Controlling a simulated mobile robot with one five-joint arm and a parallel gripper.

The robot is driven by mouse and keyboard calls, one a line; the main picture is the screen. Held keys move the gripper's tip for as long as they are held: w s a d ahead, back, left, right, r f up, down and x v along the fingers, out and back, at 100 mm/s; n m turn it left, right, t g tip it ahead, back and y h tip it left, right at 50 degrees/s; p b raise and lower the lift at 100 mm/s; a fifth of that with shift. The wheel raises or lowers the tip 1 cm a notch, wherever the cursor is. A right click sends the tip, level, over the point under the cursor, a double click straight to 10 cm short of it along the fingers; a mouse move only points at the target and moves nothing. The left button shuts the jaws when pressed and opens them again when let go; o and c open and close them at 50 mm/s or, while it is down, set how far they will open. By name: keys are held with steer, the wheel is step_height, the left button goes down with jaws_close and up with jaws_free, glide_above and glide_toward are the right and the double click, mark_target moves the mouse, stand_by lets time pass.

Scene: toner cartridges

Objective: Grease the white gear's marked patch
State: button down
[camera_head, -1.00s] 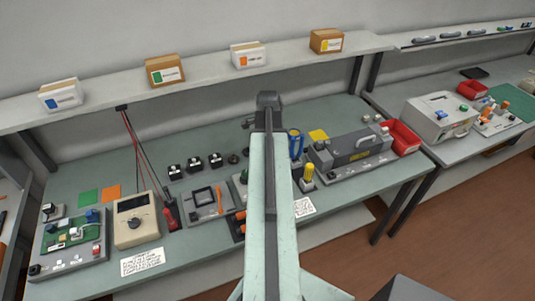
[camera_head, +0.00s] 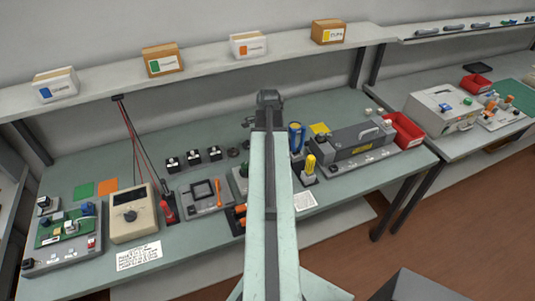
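I cannot pick out a white gear or its marked patch; my arm hides part of the bench's middle. My arm rises from the bottom centre, and the dark end with my gripper (camera_head: 268,98) is over the back of the bench. Its fingers are too small to tell open from shut. Just right of the arm stand a blue upright tool (camera_head: 296,138) and a yellow-topped tool (camera_head: 309,165) in a dark holder. A grey cartridge-like unit (camera_head: 357,143) on a base lies further right.
The green bench (camera_head: 180,265) carries a beige meter (camera_head: 133,213), a circuit-board fixture (camera_head: 67,237), black blocks (camera_head: 193,157) and a red bin (camera_head: 405,130). A shelf (camera_head: 205,68) with boxes runs above the back. A second bench (camera_head: 390,85) stands at the right.

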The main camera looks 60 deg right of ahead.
steer(key=shift+f+b, duration=0.35)
steer(key=shift+s+a, duration=0.1)
steer(key=shift+a, duration=0.05)
stand_by(0.4)
steer(key=shift+w+d, duration=0.25)
steer(key=shift+d, duration=0.05)
steer(key=shift+s+a, duration=0.1)
steer(key=shift+s+a, duration=0.2)
steer(key=shift+w+d, duration=0.1)
